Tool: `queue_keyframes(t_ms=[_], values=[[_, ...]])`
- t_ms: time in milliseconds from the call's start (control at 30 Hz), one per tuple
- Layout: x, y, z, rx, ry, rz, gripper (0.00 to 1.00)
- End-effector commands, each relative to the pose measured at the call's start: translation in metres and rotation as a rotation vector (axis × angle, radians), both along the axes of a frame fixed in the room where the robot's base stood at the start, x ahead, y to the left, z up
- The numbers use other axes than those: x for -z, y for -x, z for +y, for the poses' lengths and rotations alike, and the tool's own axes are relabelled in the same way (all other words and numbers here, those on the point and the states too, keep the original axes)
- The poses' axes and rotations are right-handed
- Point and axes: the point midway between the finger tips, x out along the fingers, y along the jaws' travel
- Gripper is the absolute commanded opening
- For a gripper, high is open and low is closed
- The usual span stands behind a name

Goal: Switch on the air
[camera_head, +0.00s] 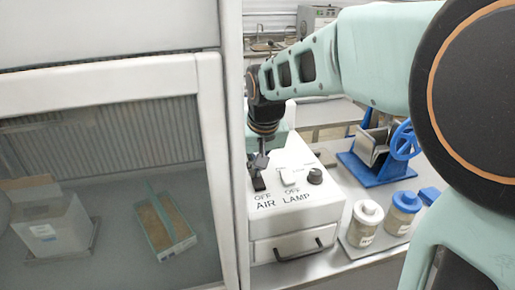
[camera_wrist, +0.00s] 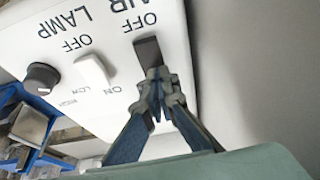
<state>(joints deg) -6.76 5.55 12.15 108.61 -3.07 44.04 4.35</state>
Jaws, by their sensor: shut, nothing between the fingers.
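A white control box (camera_head: 293,217) carries the AIR and LAMP switches on its sloped top. The AIR switch (camera_wrist: 147,50) is a black rocker with OFF printed beside one end; it also shows in the head view (camera_head: 258,184). My gripper (camera_wrist: 158,76) is shut and empty, with its fingertips over the end of the AIR switch away from OFF. They hide that end and its label. I cannot tell whether they touch the switch or which way it is tipped. In the head view my gripper (camera_head: 258,160) points down at the switch.
The white LAMP switch (camera_wrist: 92,71) and a black knob (camera_wrist: 42,77) sit beside the AIR switch. A glass-fronted cabinet (camera_head: 209,130) stands close on the left. Lidded jars (camera_head: 364,222) and a blue stand with a handwheel (camera_head: 378,172) are on the right.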

Motion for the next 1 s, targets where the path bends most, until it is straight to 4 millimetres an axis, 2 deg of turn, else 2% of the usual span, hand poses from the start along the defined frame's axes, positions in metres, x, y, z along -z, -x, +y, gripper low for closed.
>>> queue_keyframes(t_ms=[333, 600, 667, 1000], values=[[-0.0015, -0.0011, 0.0003, 0.0, 0.002, 0.009, 0.0], [0.0026, -0.0079, 0.0028, -0.001, 0.032, 0.119, 0.0], [0.0075, -0.0068, 0.0022, 0.001, 0.031, 0.111, 0.0], [0.0064, -0.0029, 0.0007, 0.0, 0.031, 0.108, 0.0]])
